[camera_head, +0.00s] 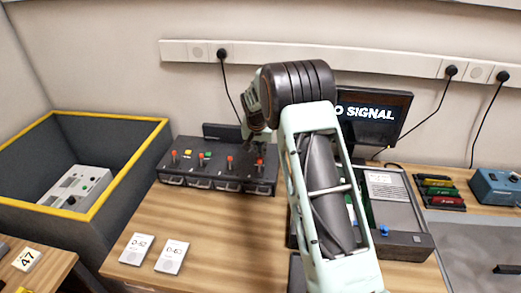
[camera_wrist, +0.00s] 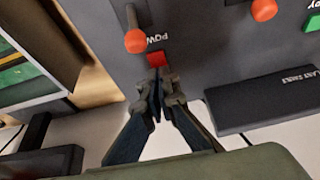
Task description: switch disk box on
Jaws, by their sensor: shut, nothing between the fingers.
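A dark grey box (camera_head: 200,180) with several upright red-tipped levers and small coloured buttons stands on the wooden table; I take it for the disk box, but its name is not readable. In the wrist view, its top panel (camera_wrist: 205,65) shows a red square button (camera_wrist: 157,59) beside a partly hidden label that seems to read "POWER". An orange-red lever knob (camera_wrist: 135,41) is just left of the button. My gripper (camera_wrist: 158,92) is shut and empty, its tips just below the red button; contact cannot be told. In the head view, my gripper (camera_head: 257,150) is over the box's right end.
A monitor (camera_head: 375,115) reading "NO SIGNAL" stands behind my arm. Two white cards (camera_head: 153,252) lie in front of the box. A yellow-rimmed bin (camera_head: 138,150) holding a light grey device (camera_head: 75,190) is at left. A grey unit (camera_head: 405,238) stands right of my arm.

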